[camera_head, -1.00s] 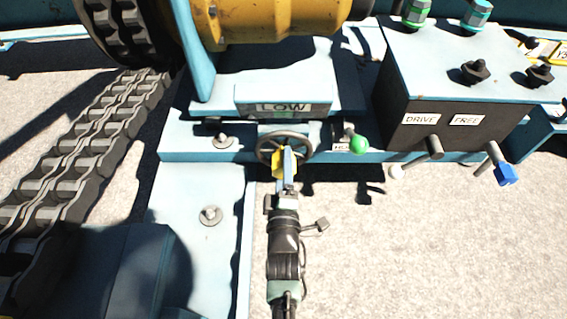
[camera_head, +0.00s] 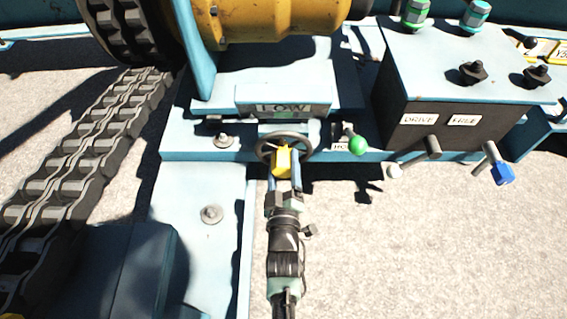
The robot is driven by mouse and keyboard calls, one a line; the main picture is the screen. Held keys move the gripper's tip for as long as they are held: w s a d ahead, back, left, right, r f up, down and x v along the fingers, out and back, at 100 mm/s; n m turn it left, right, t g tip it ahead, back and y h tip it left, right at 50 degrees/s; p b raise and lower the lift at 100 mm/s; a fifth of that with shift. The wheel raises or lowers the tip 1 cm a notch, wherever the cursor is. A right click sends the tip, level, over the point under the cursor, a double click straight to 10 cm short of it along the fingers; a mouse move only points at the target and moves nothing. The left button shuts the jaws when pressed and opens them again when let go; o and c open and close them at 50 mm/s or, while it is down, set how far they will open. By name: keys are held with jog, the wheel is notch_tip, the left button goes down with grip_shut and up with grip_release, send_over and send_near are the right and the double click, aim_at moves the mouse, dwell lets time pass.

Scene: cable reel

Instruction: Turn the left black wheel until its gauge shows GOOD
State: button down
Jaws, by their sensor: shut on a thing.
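The black wheel (camera_head: 309,147) is a small spoked handwheel on the front of the light-blue frame. Just above it, the gauge (camera_head: 283,109) reads LOW, with a bit of green along its lower part. My gripper (camera_head: 284,155) reaches up from below, and its fingers are shut on the wheel at its near side. A yellow part at the gripper's end covers the wheel's lower middle, so the exact contact on the rim is hidden.
A green-knobbed lever (camera_head: 357,145) stands just right of the wheel. The dark control box (camera_head: 455,105) with DRIVE and FREE labels has levers with white and blue (camera_head: 503,174) ends. A heavy chain (camera_head: 70,165) runs on the left. Pale ground is open at lower right.

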dwell(0.4)
jog(key=shift+c, duration=0.2)
grip_release()
jog(key=shift+s, duration=0.1)
jog(key=s+p, duration=0.6)
jog(key=s, duration=0.6)
jog(key=shift+s, duration=0.4)
jog(key=shift+f, duration=0.1)
dwell(0.4)
